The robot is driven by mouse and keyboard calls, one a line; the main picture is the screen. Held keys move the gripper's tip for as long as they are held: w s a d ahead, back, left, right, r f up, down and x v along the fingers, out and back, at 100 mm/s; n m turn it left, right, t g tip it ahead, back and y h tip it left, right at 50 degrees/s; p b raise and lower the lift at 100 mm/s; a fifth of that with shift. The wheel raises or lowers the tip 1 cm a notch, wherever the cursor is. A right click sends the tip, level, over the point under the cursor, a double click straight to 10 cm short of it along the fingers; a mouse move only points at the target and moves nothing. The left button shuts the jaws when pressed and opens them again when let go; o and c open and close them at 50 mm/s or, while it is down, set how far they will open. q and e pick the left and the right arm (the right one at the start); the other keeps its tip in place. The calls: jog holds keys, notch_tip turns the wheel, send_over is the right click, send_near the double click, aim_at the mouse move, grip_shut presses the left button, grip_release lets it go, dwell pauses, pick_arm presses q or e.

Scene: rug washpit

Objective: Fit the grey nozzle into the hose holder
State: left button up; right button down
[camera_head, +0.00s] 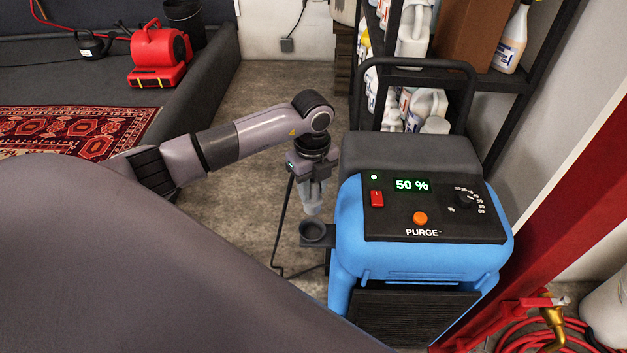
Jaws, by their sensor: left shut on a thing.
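The blue machine (350,225) with a black control panel (433,215) stands at the right of centre. The hose holder (314,232), a dark round cup on a bracket, sticks out from the machine's left side. My left gripper (312,186) points down, shut on the grey nozzle (312,202). The nozzle's pale lower end hangs just above and behind the holder's rim in the picture; I cannot tell whether they touch. The gripper hides the nozzle's upper part. My right gripper is not in view.
A dark hose (281,235) runs down to the concrete floor (240,215) left of the machine. A shelf with bottles (412,35) stands behind it. A red blower (158,50) and a patterned rug (60,130) are at the left. A red post (580,190) is close on the right.

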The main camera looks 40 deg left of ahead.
aim_at(312, 196)
pick_arm(q)
notch_tip(312, 196, down, 8)
jog(key=b, duration=0.6)
jog(key=shift+r, duration=0.55)
jog(key=shift+p, duration=0.45)
jog(key=shift+f+b, duration=1.2)
jog(key=shift+f, duration=0.55)
jog(key=o, duration=1.2)
jog(key=shift+c, duration=0.2)
notch_tip(312, 196, up, 7)
jog(key=shift+r, duration=0.1)
